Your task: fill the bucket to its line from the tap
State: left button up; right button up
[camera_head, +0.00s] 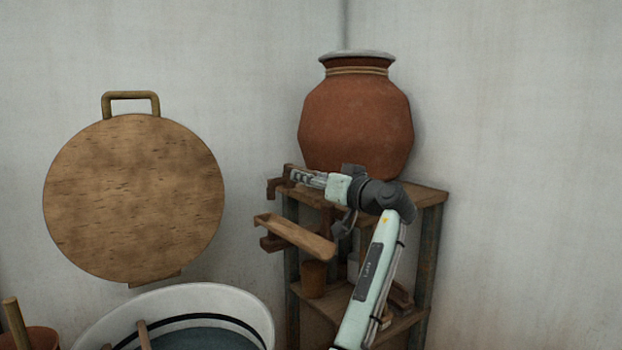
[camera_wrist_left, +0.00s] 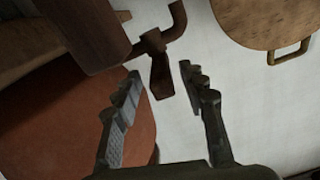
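A brown tap (camera_head: 275,186) juts out to the left from below the large clay pot (camera_head: 356,125) on the wooden stand. My left gripper (camera_head: 289,176) is at the tap. In the left wrist view its fingers (camera_wrist_left: 160,72) are spread apart, one on either side of the tap's flat handle (camera_wrist_left: 160,78), with gaps showing. A round white tub (camera_head: 248,304) with a dark band inside stands at the bottom, partly cut off, with a blue-grey surface within. I cannot tell whether it is the bucket. My right gripper is not in view.
A wooden trough (camera_head: 300,238) slopes below the tap. The stand (camera_head: 432,195) holds a small brown pot (camera_head: 314,279) on its lower shelf. A round wooden lid (camera_head: 135,200) hangs on the wall. A brown vessel (camera_head: 42,338) with a stick is at lower left.

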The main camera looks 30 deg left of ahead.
pick_arm(q)
jog(key=shift+d, duration=0.1)
jog(key=v, duration=1.2)
